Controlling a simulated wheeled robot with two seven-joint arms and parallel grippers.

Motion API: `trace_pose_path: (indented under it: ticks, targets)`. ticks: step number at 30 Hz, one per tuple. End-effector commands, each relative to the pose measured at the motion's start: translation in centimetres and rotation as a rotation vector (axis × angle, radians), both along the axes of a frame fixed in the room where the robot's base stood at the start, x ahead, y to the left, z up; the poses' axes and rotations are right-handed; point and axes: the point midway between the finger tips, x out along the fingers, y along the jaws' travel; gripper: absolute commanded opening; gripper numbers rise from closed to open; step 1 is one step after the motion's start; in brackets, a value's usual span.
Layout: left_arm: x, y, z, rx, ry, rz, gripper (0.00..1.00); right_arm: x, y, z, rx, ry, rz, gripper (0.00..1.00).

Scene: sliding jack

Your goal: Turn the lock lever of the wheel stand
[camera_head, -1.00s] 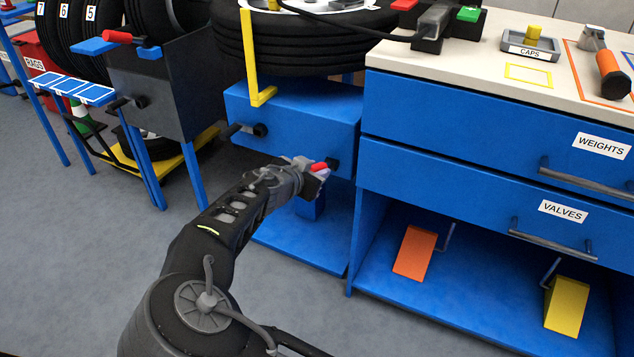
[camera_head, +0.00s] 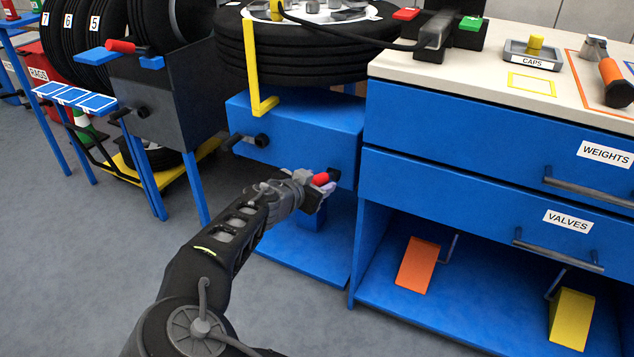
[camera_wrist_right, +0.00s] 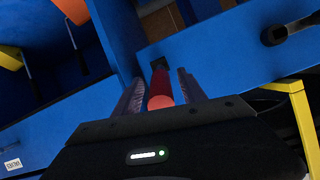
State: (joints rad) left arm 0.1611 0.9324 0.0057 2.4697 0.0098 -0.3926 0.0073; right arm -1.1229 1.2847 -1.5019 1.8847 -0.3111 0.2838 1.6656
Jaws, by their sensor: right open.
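My right gripper (camera_head: 314,190) is at this lever. In the right wrist view, the red grip (camera_wrist_right: 160,88) lies between the two fingers of my open right gripper (camera_wrist_right: 160,92), with a finger on each side. Small gaps seem to show beside it, but contact is hard to tell. My left gripper is not in view.
A black crank handle (camera_head: 246,140) sticks out at the left of the box. The blue bench with drawers (camera_head: 470,130) stands close on the right. A yellow bracket (camera_head: 256,70) is above the box. Grey floor (camera_head: 130,260) is clear at the left.

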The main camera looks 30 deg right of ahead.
Motion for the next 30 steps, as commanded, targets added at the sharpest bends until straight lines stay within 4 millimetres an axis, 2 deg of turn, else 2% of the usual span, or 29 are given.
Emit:
trace_pose_path:
  ticks: [8,18,30]
  targets:
    - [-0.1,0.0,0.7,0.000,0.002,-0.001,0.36,-0.7,1.2,0.8,0.000,0.000,0.001,0.49]
    - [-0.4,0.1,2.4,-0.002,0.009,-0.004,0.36,-3.5,5.2,3.0,-0.001,-0.001,0.002,0.49]
    - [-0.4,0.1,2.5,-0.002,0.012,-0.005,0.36,-4.1,5.9,3.2,0.000,0.000,0.000,0.49]
